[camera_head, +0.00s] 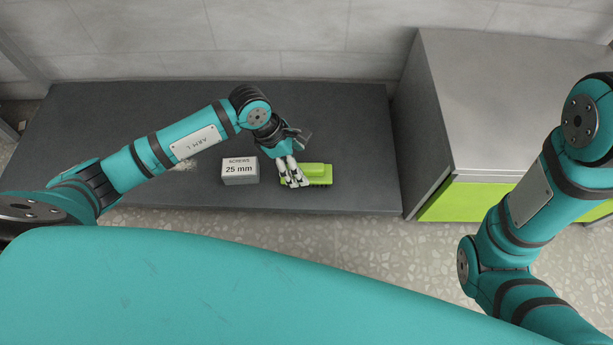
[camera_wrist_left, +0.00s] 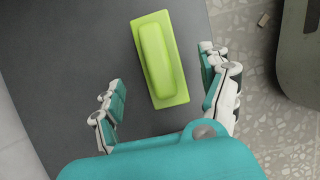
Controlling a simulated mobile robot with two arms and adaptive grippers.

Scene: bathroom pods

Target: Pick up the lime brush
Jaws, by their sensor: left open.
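The lime brush (camera_head: 318,173) lies on the dark grey bench top, near its front edge, in the head view. In the left wrist view the lime brush (camera_wrist_left: 160,58) lies ahead of my left gripper, slightly tilted, its near end reaching the space between the fingertips. My left gripper (camera_head: 294,181) is over the left part of the brush in the head view. In the left wrist view the left gripper (camera_wrist_left: 162,88) is open, with one finger on each side and visible gaps to the brush. My right gripper is out of view; only its arm shows at right.
A white box marked "SCREWS 25 mm" (camera_head: 240,170) stands just left of the brush on the dark bench (camera_head: 350,120). A grey cabinet (camera_head: 480,100) with a lime front stands to the right.

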